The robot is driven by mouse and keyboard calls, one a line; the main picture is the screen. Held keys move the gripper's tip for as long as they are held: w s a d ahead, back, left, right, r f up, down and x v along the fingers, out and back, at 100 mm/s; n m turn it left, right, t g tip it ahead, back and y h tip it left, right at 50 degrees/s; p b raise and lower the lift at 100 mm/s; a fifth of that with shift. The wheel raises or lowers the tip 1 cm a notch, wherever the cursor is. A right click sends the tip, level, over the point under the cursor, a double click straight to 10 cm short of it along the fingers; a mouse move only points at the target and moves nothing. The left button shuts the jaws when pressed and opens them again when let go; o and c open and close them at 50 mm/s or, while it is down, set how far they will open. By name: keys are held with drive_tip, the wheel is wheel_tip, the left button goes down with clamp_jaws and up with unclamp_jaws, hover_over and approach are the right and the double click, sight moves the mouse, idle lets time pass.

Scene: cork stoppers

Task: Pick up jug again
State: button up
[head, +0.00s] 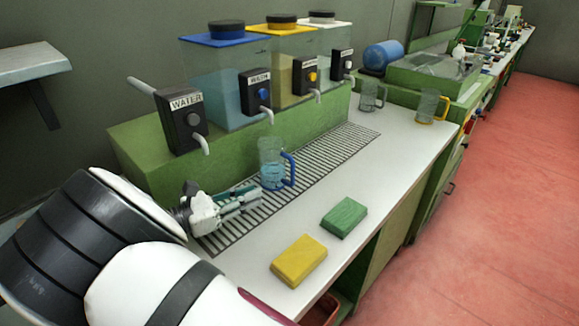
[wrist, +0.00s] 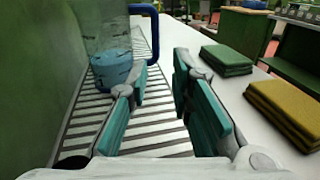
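A clear jug (head: 271,162) with a blue handle and some bluish liquid in its lower part stands upright on the slatted drain grate (head: 345,146). My gripper (head: 250,195) is just left of the jug in the head view, low over the grate. In the wrist view the jug (wrist: 110,45) is ahead and to the left, with its blue handle on its right side. The gripper (wrist: 160,85) is open there, its teal-padded fingers apart with only grate and white counter between them. The left finger overlaps the jug's lower edge in that view; I cannot tell whether they touch.
A green sponge (head: 344,217) and a yellow sponge (head: 299,260) lie on the white counter to the right. Dispensers with taps, one labelled WATER (head: 186,120), line the green ledge behind. Two more jugs, one grey-handled (head: 370,97) and one yellow-handled (head: 428,106), stand farther back.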

sight(293, 186)
drive_tip(key=shift+a+f+t, duration=0.25)
drive_tip(key=shift+a+t, duration=0.05)
drive_tip(key=shift+a, duration=0.05)
drive_tip(key=shift+w+d, duration=0.15)
drive_tip(key=shift+d, duration=0.05)
drive_tip(key=x, duration=1.3)
drive_tip(key=shift+d, duration=0.1)
clamp_jaws()
